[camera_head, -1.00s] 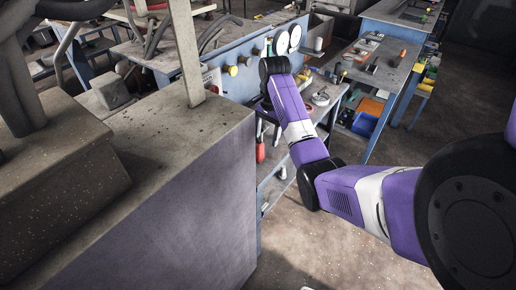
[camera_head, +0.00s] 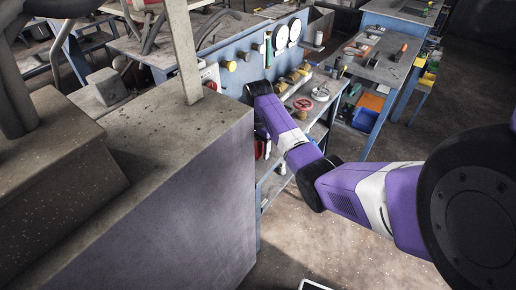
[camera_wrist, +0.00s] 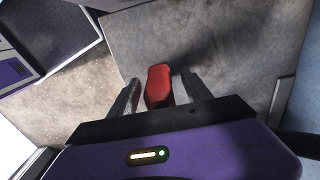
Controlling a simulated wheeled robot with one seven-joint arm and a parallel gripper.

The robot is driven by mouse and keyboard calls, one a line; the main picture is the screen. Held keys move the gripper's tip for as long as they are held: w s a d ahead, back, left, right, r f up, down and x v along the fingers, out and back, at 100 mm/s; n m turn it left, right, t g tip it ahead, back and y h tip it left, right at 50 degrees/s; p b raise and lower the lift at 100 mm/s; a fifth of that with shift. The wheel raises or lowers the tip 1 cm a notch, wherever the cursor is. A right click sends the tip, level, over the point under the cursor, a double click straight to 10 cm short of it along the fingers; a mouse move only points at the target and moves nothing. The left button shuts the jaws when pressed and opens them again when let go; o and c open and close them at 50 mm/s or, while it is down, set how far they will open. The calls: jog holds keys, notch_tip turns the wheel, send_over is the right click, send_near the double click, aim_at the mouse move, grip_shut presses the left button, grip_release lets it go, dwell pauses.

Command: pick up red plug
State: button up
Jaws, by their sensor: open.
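The red plug (camera_wrist: 158,85) shows in the wrist view as a red block with a rounded end. It lies between the two dark fingers of my gripper (camera_wrist: 160,78), which is open. Gaps show on both sides of the plug near the fingertips; its lower end is cut off from sight by the gripper body. In the head view the gripper is hidden behind my arm and the grey block. A small red patch (camera_head: 262,150) shows there beside my arm; I cannot tell whether it is the plug.
A large grey block (camera_head: 180,190) fills the left foreground. A blue panel (camera_head: 240,75) with knobs and white discs stands behind my arm. A bench (camera_head: 375,55) with tools and bins is at the back right.

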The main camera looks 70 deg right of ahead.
jog(key=shift+c, duration=0.3)
grip_shut()
